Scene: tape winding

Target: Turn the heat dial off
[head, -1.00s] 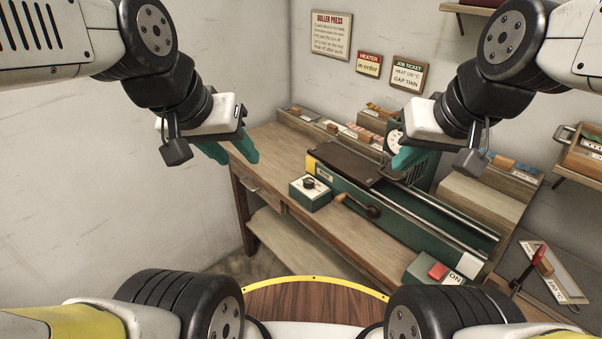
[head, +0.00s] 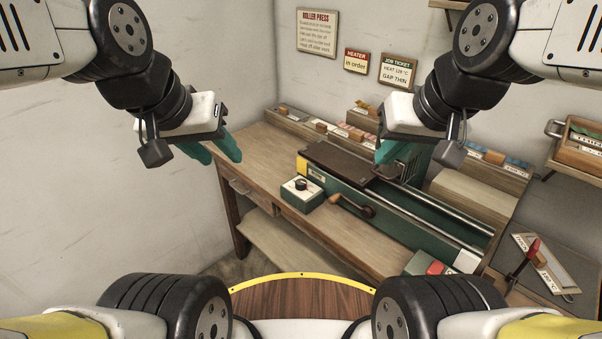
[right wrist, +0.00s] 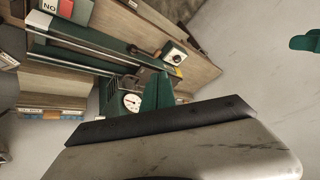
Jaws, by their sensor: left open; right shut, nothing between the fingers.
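The heat dial is most likely the black knob on a white plate on a small green box (head: 301,190), on the front part of the bench. The box also shows in the right wrist view (right wrist: 175,52). The knob's pointer setting is too small to read. My left gripper (head: 218,152) is open and empty, left of the box and apart from it. My right gripper (head: 386,152) is shut and empty, in front of the green press housing, right of the box. It also shows in the right wrist view (right wrist: 157,93).
The roller press (head: 390,205) with a crank (head: 352,205) stands right of the box. A red switch (head: 435,268) is at the near end. A round gauge (right wrist: 131,102) shows in the right wrist view. Bare bench top (head: 255,155) lies left; shelves and trays flank the press.

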